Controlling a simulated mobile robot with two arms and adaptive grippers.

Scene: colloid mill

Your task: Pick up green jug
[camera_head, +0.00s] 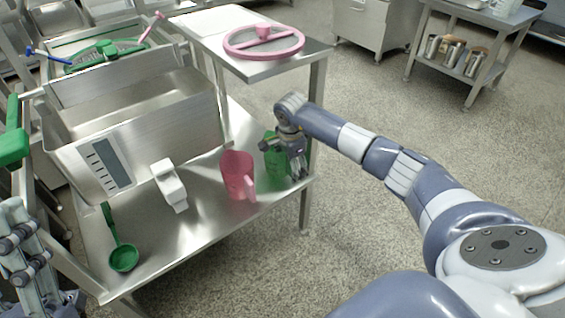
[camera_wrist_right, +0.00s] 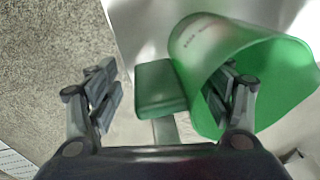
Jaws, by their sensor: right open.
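The green jug (camera_head: 273,160) stands at the right corner of the steel table's lower shelf, partly hidden behind my right gripper (camera_head: 297,162). In the right wrist view the jug (camera_wrist_right: 270,75) lies at the right with its mouth toward the camera. Its handle (camera_wrist_right: 160,88) is between the fingers of my right gripper (camera_wrist_right: 165,92), which is open. One finger is at the jug's mouth and seems to reach inside; the other is outside, apart from the handle. My left gripper (camera_head: 28,255) shows at the lower left edge; its jaws are unclear.
A pink jug (camera_head: 238,175) stands just left of the green jug. A white scoop-like item (camera_head: 169,185) and a green ladle (camera_head: 123,256) lie farther left. A steel basin (camera_head: 130,110) stands behind.

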